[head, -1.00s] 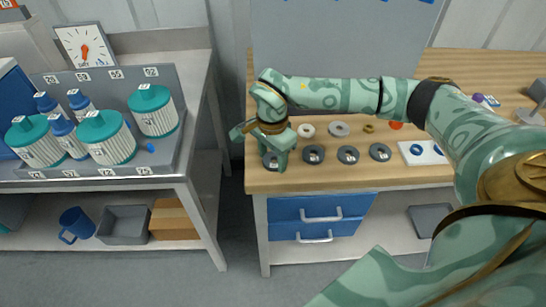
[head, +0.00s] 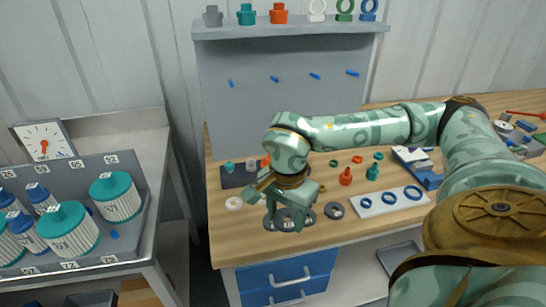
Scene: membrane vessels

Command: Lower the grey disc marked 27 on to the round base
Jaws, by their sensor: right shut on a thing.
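My right gripper (head: 286,224) points down over the wooden bench, its fingers shut on a grey disc (head: 291,214). The fingers cover part of the disc, and its number is too small to read. The dark round base (head: 311,220) lies on the bench directly under the gripper, and its rim shows around the fingers. I cannot tell whether the disc touches the base or is just above it. My left gripper is not in view.
Another grey disc (head: 333,210) lies close on the right, and a white ring (head: 234,203) on the left. A white plate with blue rings (head: 390,201) is farther right. Red (head: 346,176) and teal (head: 372,172) fittings stand behind. A shelf (head: 290,29) runs above the back panel.

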